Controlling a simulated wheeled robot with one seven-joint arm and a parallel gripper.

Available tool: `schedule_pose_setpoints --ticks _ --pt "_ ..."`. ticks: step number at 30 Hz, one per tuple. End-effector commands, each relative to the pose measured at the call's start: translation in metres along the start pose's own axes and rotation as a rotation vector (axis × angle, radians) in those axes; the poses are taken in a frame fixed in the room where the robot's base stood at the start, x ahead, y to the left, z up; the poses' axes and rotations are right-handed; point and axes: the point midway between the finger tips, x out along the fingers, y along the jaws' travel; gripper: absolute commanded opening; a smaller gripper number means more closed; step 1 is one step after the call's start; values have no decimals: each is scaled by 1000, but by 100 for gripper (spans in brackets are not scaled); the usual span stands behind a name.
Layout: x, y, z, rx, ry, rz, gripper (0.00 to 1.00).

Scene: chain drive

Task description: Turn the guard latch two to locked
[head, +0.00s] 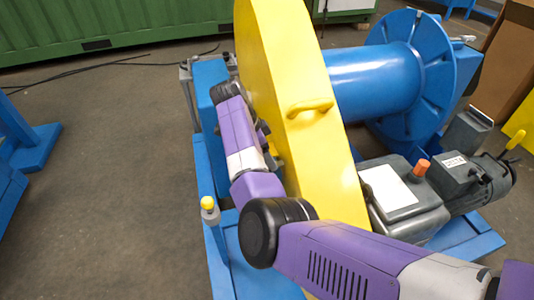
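The yellow chain guard (305,150) stands tall in the middle of the head view. A yellow grab handle (310,107) sticks out of its rim. I cannot make out guard latch two or its position. My purple arm folds up along the guard's left side. The end of my arm, with my gripper (272,157), shows only as small dark parts close against the guard's left edge, mostly hidden behind my own arm link. I cannot see its fingertips or whether they touch a latch.
A blue drum (375,82) with a large flange and a grey gearbox with motor (405,200) stand right of the guard. A post with a yellow top (209,210) rises from the blue base frame (222,265) at lower left. The floor (100,200) at left is mostly clear.

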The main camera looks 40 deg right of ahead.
Motion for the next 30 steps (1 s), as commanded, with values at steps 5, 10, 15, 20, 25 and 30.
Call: schedule_pose_setpoints --ticks 5,10,15,20,25,30 --pt "-4 2 -2 -63 2 -23 29" --pt "-6 3 -3 -169 2 -67 29" --pt "-6 3 -3 -294 2 -119 29" --pt "-5 4 -3 -402 1 -164 29" --pt "-4 4 -3 -496 1 -203 29" --pt "-3 4 -2 -560 1 -230 29"
